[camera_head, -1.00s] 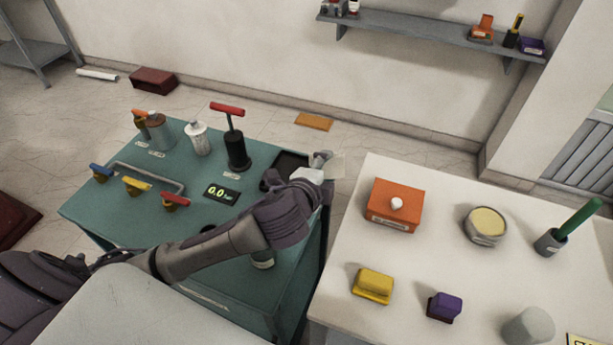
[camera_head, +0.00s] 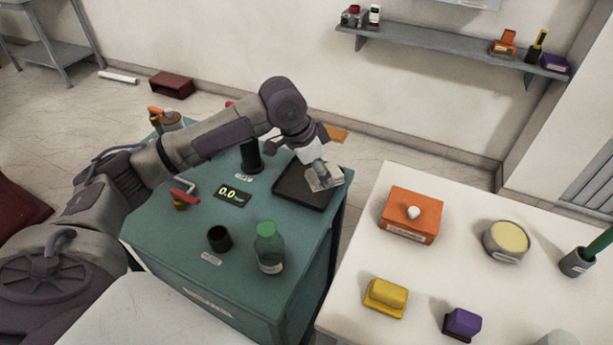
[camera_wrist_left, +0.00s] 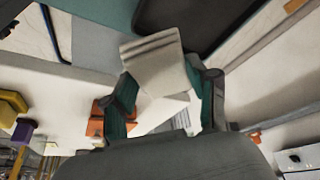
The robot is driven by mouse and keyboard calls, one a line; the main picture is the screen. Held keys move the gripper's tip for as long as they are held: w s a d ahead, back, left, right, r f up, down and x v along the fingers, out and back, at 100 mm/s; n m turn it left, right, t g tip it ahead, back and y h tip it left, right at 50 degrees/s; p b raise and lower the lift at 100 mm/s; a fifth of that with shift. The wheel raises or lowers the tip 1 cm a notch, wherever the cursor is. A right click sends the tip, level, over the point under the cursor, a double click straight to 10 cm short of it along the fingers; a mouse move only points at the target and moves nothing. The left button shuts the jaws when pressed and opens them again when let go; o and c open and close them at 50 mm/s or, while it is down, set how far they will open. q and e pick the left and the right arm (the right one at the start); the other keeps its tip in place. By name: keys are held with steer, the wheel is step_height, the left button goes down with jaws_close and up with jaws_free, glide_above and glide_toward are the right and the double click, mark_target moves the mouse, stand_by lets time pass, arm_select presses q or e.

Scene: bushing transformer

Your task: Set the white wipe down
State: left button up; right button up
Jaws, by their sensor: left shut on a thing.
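The white wipe (camera_head: 325,178) is a pale folded cloth at the right end of the teal bench, over the right edge of a black tray (camera_head: 291,186). My left gripper (camera_head: 319,172) is shut on it from above. In the left wrist view the wipe (camera_wrist_left: 158,62) sits between the two teal-padded fingers of the left gripper (camera_wrist_left: 163,100), with the dark tray (camera_wrist_left: 195,22) beyond it. I cannot tell whether the wipe touches the tray. My right gripper is not in view.
A green-capped bottle (camera_head: 269,248), a black cup (camera_head: 219,238) and a gauge display (camera_head: 233,196) stand on the teal bench (camera_head: 180,255). The white table (camera_head: 360,262) to the right carries an orange box (camera_head: 411,214), a round tin (camera_head: 506,240) and yellow and purple blocks.

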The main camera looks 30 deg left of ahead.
arm_select(q)
glide_above(306, 184)
step_height(306, 184, down, 4)
steer(key=shift+f+p, duration=0.15)
steer(key=shift+p, duration=0.25)
step_height(306, 184, down, 4)
steer(key=shift+r+p, duration=0.1)
steer(key=shift+p, duration=0.35)
steer(key=o, duration=1)
steer(key=shift+f, duration=0.2)
steer(key=shift+s+a+r, duration=0.15)
steer(key=shift+a+r, duration=0.05)
steer(key=shift+r, duration=0.3)
steer(key=b+v, duration=0.1)
steer(key=v, duration=1)
steer(key=shift+s+b, duration=0.1)
steer(key=shift+b, duration=0.3)
steer(key=shift+r, duration=0.1)
